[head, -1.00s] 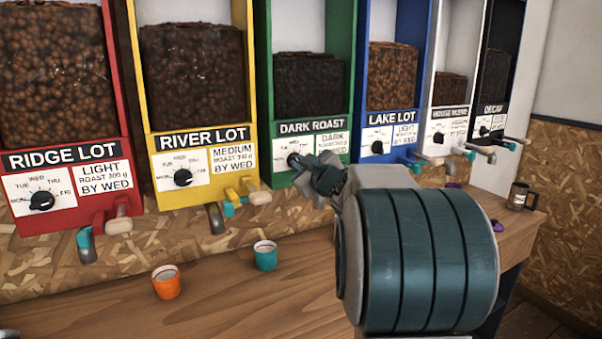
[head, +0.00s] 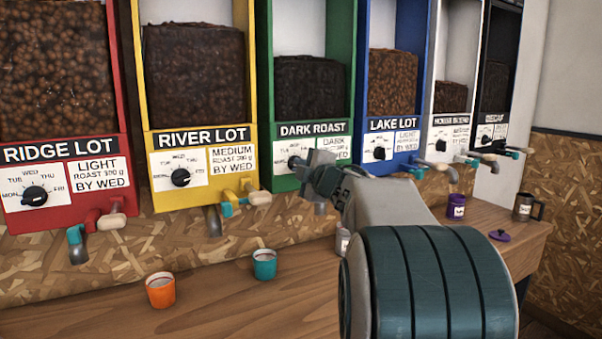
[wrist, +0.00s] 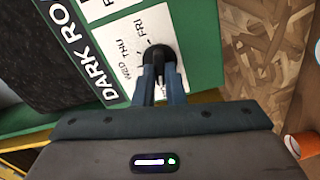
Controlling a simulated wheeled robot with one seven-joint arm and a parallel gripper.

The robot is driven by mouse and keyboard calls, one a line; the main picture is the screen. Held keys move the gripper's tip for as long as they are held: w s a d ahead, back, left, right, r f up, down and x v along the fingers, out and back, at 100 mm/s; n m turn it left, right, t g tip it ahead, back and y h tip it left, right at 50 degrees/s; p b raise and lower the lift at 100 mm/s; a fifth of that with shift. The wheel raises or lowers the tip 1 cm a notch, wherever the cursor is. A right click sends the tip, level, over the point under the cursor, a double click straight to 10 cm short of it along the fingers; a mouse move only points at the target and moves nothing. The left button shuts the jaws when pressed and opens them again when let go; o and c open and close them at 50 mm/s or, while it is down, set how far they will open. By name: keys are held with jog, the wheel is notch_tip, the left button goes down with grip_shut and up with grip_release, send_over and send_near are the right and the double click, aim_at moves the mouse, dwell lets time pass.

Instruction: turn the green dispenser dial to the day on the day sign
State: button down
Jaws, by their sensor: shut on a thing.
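The green dispenser (head: 262,60), labelled DARK ROAST, stands in the middle of the row in the head view. Its black dial (head: 294,161) is mostly hidden there by my gripper (head: 304,165). In the wrist view the dial (wrist: 160,54) sits on a white day plate (wrist: 128,80), with WED, THU and FRI readable. My gripper's two fingers (wrist: 160,86) are shut on the dial from both sides. I cannot tell which day the dial points to. The card on the green front (head: 334,146) is partly covered by my arm. I see no separate day sign.
Red (head: 68,216), yellow (head: 190,197), blue (head: 362,110), white and black dispensers flank the green one. An orange cup (head: 160,290) and a teal cup (head: 265,265) stand on the wooden counter (head: 215,310). A purple canister (head: 456,207) and dark mug (head: 523,208) are at right.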

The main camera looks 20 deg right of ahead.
jog(key=shift+n, duration=0.4)
jog(key=c, duration=1.5)
grip_release()
jog(key=shift+s, duration=0.1)
jog(key=s, duration=1.3)
jog(key=shift+s+d, duration=0.2)
jog(key=shift+s, duration=0.15)
